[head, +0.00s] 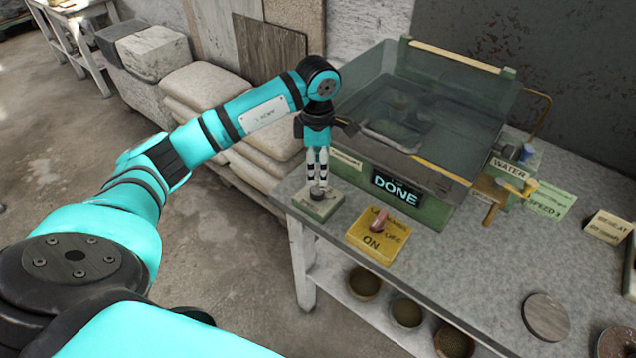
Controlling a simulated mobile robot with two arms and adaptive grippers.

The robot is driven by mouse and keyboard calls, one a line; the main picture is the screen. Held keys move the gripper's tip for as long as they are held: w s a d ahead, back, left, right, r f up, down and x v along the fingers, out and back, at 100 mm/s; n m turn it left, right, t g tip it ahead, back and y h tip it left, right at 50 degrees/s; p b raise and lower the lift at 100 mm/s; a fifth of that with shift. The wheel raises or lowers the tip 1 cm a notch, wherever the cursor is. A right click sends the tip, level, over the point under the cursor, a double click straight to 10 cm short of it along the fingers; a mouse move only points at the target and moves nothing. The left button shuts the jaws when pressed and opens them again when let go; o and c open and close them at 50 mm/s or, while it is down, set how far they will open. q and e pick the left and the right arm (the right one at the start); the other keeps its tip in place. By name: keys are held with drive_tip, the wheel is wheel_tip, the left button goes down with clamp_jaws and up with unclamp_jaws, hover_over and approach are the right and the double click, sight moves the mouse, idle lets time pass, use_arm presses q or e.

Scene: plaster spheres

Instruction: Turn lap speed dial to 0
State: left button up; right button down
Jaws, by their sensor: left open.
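A small dark round dial (317,193) stands on a pale green block (316,207) at the table's left front corner, and I take it for the lap speed dial. My left gripper (317,184) points straight down over it, fingers open, with the fingertips at the dial's top and sides. Whether they touch it, I cannot tell. The dial's markings are too small to read, and the fingers partly hide it. My right gripper is not in view.
A yellow box (378,236) with a reddish switch, marked ON, sits right of the dial. Behind is a clear-walled basin (420,110) with a DONE display (397,191). A green SPEED 3 card (549,201) lies at right. Bowls (406,312) stand on the lower shelf.

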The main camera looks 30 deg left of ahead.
sight(318, 189)
use_arm(q)
wheel_tip(318, 189, down, 6)
drive_tip(key=shift+s+f+p, duration=0.1)
drive_tip(key=shift+p, duration=0.4)
drive_tip(key=shift+f, duration=0.55)
drive_tip(key=c, duration=1.1)
drive_tip(key=shift+c, duration=0.3)
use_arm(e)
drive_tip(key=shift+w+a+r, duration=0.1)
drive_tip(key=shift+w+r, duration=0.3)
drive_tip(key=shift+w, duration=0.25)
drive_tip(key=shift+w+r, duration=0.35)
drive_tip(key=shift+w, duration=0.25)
